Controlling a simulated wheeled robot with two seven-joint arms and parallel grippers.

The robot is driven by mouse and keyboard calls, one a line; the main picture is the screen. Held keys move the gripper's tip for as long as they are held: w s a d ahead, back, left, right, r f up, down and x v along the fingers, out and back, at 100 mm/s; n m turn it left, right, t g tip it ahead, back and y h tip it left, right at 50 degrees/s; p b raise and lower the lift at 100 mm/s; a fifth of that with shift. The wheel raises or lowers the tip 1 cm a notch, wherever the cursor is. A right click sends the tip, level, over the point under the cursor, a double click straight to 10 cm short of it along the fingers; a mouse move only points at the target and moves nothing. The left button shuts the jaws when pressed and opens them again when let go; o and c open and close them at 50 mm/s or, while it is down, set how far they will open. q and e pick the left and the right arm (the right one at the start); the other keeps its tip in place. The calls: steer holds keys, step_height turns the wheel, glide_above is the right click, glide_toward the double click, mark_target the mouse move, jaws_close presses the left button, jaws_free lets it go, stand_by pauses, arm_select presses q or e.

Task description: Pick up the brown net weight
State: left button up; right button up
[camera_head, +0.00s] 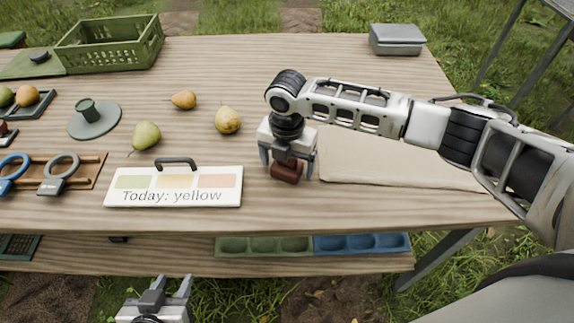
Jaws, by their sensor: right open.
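The brown net weight (286,174) is a small dark reddish-brown block on the wooden table, right of the "Today: yellow" sign. My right gripper (288,167) points down over it, with one finger on each side of the weight. Its jaws are open, and its body hides the weight's upper part. I cannot tell whether the fingers touch it. My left gripper (172,284) is low in the view, in front of the table, with its fingers apart and nothing between them.
The sign (174,187) with a dark handle stands left of the weight. A beige mat (390,160) lies to the right, partly under my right arm. Loose pears (228,120) lie behind. A green crate (110,45) and a grey box (397,40) stand at the back.

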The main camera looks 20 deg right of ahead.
steer(key=shift+f, duration=0.2)
steer(key=shift+r, duration=0.1)
steer(key=c, duration=1.4)
